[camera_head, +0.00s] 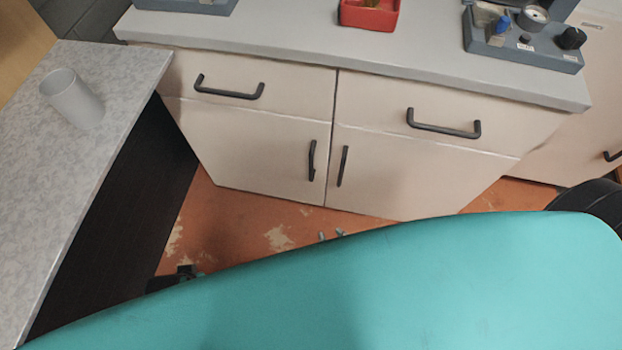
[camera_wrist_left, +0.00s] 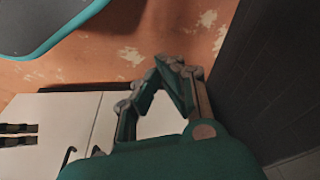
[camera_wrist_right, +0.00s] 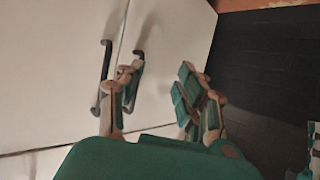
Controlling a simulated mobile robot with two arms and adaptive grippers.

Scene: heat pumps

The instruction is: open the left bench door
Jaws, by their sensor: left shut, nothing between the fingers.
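The left bench door (camera_head: 255,150) is shut, flush with the cabinet front. Its black vertical handle (camera_head: 312,160) is near the centre seam. In the right wrist view, upside down, this door (camera_wrist_right: 170,45) lies right of the seam, with its handle (camera_wrist_right: 137,75) by the left finger. My right gripper (camera_wrist_right: 158,90) is open, its fingers spread before that door; I cannot tell whether a finger touches the handle. In the head view only its tips (camera_head: 331,236) show. My left gripper (camera_wrist_left: 162,65) is shut and empty, its tips over the floor beside the cabinet.
The right door's handle (camera_head: 343,166) is close beside the left one. Two drawers are above. A side table (camera_head: 110,125) with a white cup (camera_head: 72,98) stands at left. A red bin (camera_head: 369,14) and a grey device (camera_head: 522,42) are on the bench top (camera_head: 290,40).

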